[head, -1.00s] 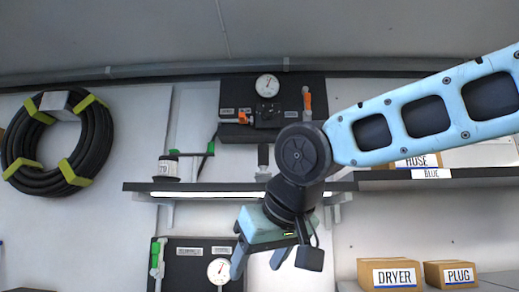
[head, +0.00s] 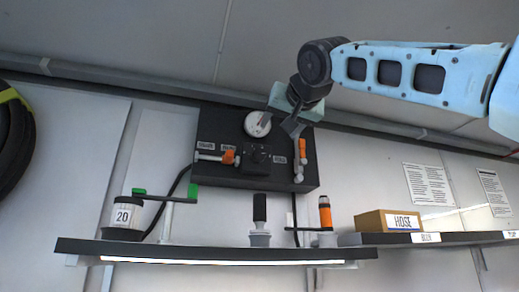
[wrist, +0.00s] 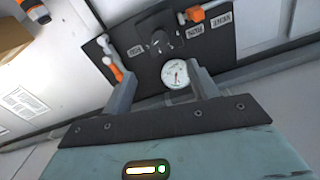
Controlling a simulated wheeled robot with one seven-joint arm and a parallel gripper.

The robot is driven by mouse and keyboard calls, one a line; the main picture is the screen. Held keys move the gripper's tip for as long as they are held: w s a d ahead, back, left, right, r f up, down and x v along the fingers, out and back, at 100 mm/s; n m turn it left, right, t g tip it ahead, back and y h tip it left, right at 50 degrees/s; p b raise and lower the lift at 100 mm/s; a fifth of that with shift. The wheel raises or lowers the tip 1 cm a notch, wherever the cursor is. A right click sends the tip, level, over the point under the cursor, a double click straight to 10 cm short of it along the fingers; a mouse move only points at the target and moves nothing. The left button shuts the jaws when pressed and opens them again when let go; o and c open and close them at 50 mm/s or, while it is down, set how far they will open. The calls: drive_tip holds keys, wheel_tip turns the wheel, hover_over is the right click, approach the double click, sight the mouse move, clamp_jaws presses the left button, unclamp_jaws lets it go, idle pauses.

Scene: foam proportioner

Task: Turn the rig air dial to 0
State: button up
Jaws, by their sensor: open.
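A black dial (head: 257,154) sits in the middle of a dark wall panel (head: 215,125), below a round white gauge (head: 257,124). I cannot read a name or a setting on the dial. In the wrist view the dial (wrist: 158,42) shows beyond the gauge (wrist: 175,74), whose needle is red. My gripper (head: 281,124) is open and empty, in front of the panel's upper part, partly covering it near the gauge. In the wrist view my gripper (wrist: 162,78) has its fingers on either side of the gauge in the picture, apart from the dial.
An orange-handled valve (head: 228,157) is left of the dial, and another orange handle (head: 301,150) is right. Below runs a shelf (head: 215,252) with a jar marked 20 (head: 123,217), a black-handled item (head: 260,215) and an orange-topped item (head: 325,215). A HOSE box (head: 390,221) stands right.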

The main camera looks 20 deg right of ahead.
sight(260, 154)
drive_tip(key=w+p, duration=0.4)
drive_tip(key=w, duration=0.3)
drive_tip(key=w+p, duration=0.5)
drive_tip(key=w, duration=0.1)
drive_tip(key=shift+w+r, duration=0.2)
drive_tip(key=shift+w, duration=0.2)
drive_tip(key=shift+w+f+p, duration=0.2)
drive_tip(key=shift+w+p, duration=0.45)
drive_tip(key=shift+w, duration=0.15)
drive_tip(key=c, duration=1)
